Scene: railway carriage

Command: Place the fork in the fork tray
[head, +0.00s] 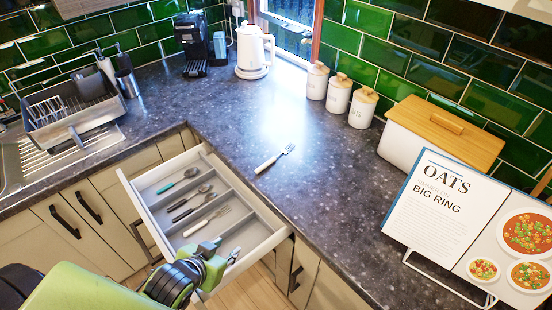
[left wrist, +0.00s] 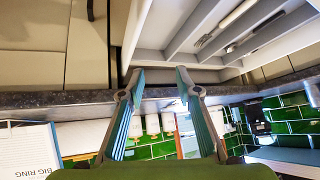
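A fork (head: 274,158) with a white handle lies on the dark countertop, right of the open drawer. The fork tray is a section of the divided drawer (head: 151,213); one section holds another white-handled fork (head: 207,222), which also shows in the left wrist view (left wrist: 238,14). Further sections hold a teal-handled utensil (head: 177,181) and several other utensils. My left gripper (head: 220,250) is over the drawer's near right part. In the left wrist view its fingers (left wrist: 160,82) are spread, with nothing between them. My right gripper is out of view.
A cookbook on a stand (head: 438,205) and a white bread bin (head: 440,135) stand at right. Canisters (head: 338,95), a kettle (head: 254,52) and a coffee machine (head: 192,45) stand behind. A dish rack (head: 73,110) is at left.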

